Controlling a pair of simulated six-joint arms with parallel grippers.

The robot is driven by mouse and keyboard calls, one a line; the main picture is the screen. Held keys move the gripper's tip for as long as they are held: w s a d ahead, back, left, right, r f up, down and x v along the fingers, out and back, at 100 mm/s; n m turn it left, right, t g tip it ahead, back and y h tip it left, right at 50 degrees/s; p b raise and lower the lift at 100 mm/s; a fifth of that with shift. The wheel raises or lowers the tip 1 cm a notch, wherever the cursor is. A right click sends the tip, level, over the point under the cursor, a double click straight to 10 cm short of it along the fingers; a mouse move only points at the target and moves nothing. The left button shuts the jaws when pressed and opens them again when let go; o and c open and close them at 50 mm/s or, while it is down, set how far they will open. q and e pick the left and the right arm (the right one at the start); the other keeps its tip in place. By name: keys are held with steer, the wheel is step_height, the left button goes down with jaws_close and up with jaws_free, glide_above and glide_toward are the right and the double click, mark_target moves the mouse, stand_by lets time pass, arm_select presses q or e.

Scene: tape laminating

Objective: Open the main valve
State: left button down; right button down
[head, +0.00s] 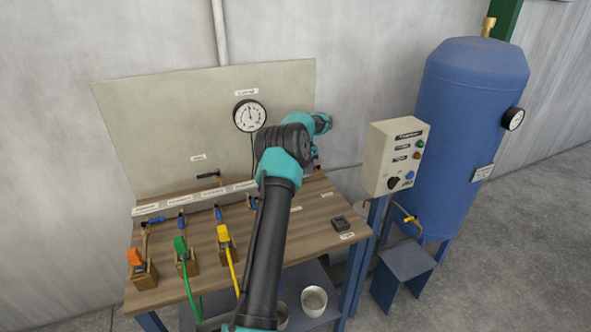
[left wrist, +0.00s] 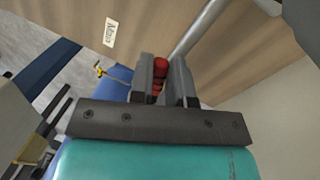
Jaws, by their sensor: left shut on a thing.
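The main valve's red handle (left wrist: 160,66) shows in the left wrist view between the two grey fingers of my left gripper (left wrist: 163,80). The fingers are shut on it, one on each side. A white label that seems to read "Main" (left wrist: 110,31) is on the wooden surface beside it. In the head view my left gripper (head: 316,164) is at the right end of the bench's back panel, partly hidden by my own wrist. The valve body is hidden there, so I cannot tell its turn angle. My right gripper is not in view.
The wooden bench (head: 190,285) carries hoses with orange, green and yellow (head: 224,234) connectors and blue-handled valves. A gauge (head: 249,115) is on the back panel. A control box (head: 392,160) and a blue tank (head: 465,130) stand to the right.

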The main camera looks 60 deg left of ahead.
arm_select(q)
steer(key=shift+a, duration=0.1)
stand_by(0.3)
steer(key=c, duration=1.1)
jaws_free()
